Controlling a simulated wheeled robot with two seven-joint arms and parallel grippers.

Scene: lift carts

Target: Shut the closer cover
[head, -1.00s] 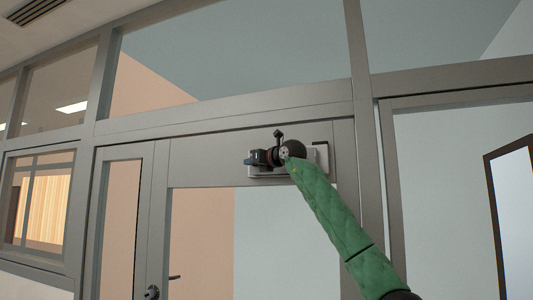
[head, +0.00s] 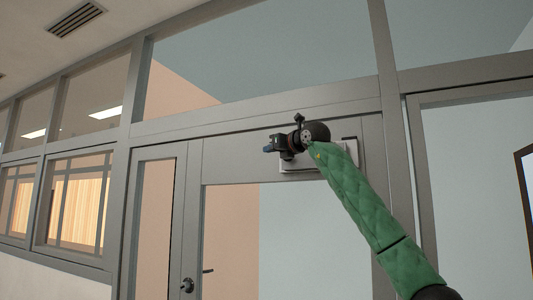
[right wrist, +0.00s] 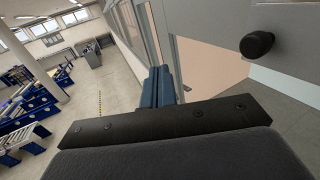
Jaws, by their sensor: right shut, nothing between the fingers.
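The door closer (head: 298,168) is a pale grey box at the top of the grey-framed glass door (head: 192,225). My right wrist and forearm hide much of it, so I cannot tell how its cover stands. My right gripper (head: 268,149) is in front of the closer's upper left, its blue fingertips pointing left, just past the box's left end. In the right wrist view the blue fingers (right wrist: 162,85) are together with nothing between them. A black knob (right wrist: 257,44) stands out from a grey surface to their right, apart from them. My left gripper is out of view.
A dark door handle (head: 187,285) is low on the door frame. A vertical post (head: 390,110) stands right of the closer, and glass panes surround it. The right wrist view shows an open floor (right wrist: 110,90) and blue-and-white carts (right wrist: 35,105) well away.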

